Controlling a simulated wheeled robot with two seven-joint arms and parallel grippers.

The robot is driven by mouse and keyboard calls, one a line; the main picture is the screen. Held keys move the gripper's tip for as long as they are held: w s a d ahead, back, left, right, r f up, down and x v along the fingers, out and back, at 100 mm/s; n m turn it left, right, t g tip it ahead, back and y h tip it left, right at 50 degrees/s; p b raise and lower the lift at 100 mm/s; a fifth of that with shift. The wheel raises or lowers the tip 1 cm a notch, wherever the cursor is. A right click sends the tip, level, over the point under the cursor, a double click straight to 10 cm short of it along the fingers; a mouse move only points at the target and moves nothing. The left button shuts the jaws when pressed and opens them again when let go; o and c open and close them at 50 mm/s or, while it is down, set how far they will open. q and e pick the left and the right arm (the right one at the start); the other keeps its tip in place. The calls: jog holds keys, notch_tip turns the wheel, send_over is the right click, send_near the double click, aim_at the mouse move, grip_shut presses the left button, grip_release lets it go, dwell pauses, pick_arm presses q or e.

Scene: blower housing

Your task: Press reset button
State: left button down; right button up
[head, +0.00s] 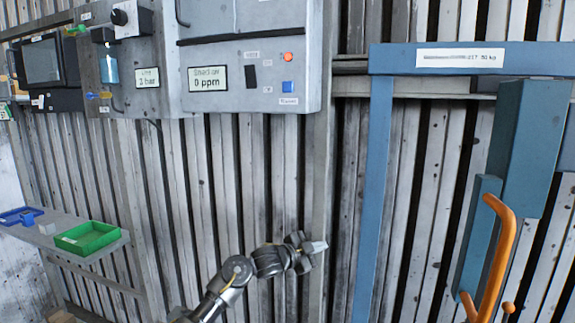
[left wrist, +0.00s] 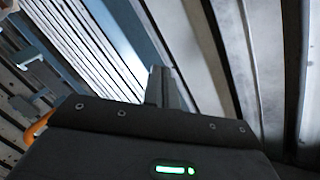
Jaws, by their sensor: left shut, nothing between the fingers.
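A grey control panel (head: 230,95) hangs on the wall in the upper middle of the head view. My left gripper (head: 322,246) is well below the panel, in front of the corrugated wall, pointing right. It is shut and empty, apart from everything. The left wrist view shows its closed fingers (left wrist: 160,86) against the wall. My right gripper is not in view.
A blue frame (head: 378,190) with an orange handle (head: 497,245) stands at the right. The space between gripper and panel looks clear.

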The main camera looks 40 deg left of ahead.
aim_at(288, 87)
pick_arm(q)
jog(key=s+r+m+t+h, duration=0.1)
jog(key=s+r+m+t, duration=0.2)
jog(key=r, duration=1.1)
jog(key=s+r+m+h, duration=0.1)
jog(key=s+r+m, duration=0.35)
jog(key=r, duration=0.95)
jog(key=s+d+r+m+t+h, duration=0.1)
jog(key=s+r+m, duration=0.6)
jog(key=s+r, duration=1)
jog(key=shift+s+d+r+t+h, duration=0.3)
jog(key=shift+s+t+h, duration=0.2)
jog(key=shift+s+t, duration=0.35)
jog(key=shift+w, duration=0.1)
jog(key=shift+w+a+f, duration=0.1)
jog(key=shift+w+a, duration=0.4)
jog(key=shift+w, duration=0.85)
jog(key=shift+w+a+r, duration=0.1)
jog(key=shift+w+a, duration=0.35)
jog(key=shift+w, duration=0.95)
jog(key=shift+w+a+f, duration=0.1)
jog(key=shift+w+a, duration=0.4)
jog(key=shift+w, duration=0.85)
jog(key=shift+w, duration=0.1)
jog(key=shift+w+a, duration=0.15)
jog(key=shift+w, duration=0.1)
